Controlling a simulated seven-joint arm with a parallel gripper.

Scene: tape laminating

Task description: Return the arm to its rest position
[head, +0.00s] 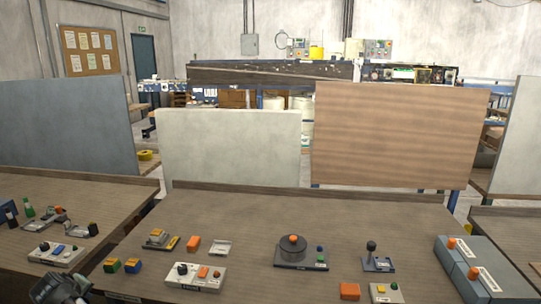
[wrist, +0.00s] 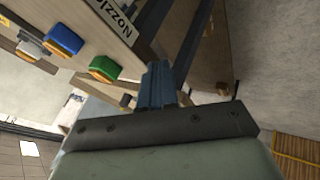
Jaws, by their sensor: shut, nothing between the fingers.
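My gripper (wrist: 158,72) is shut and empty in the wrist view, its two blue-grey fingers together. It is beside the front edge of the middle workbench (head: 250,208), near its left corner. A dark part of my arm shows at the lower left of the head view, cut off by the frame. A green and orange block (head: 111,265) and a blue and orange block (head: 132,265) sit on the bench. In the wrist view, the green block (wrist: 104,67) and the blue block (wrist: 65,38) lie beyond the fingers, apart from them.
A control box with a black knob (head: 195,275), orange blocks (head: 193,243), a round dark device (head: 291,248), a joystick (head: 373,258) and grey button boxes (head: 472,265) stand on the bench. A left bench (head: 60,200) holds more devices. The middle bench's back is clear.

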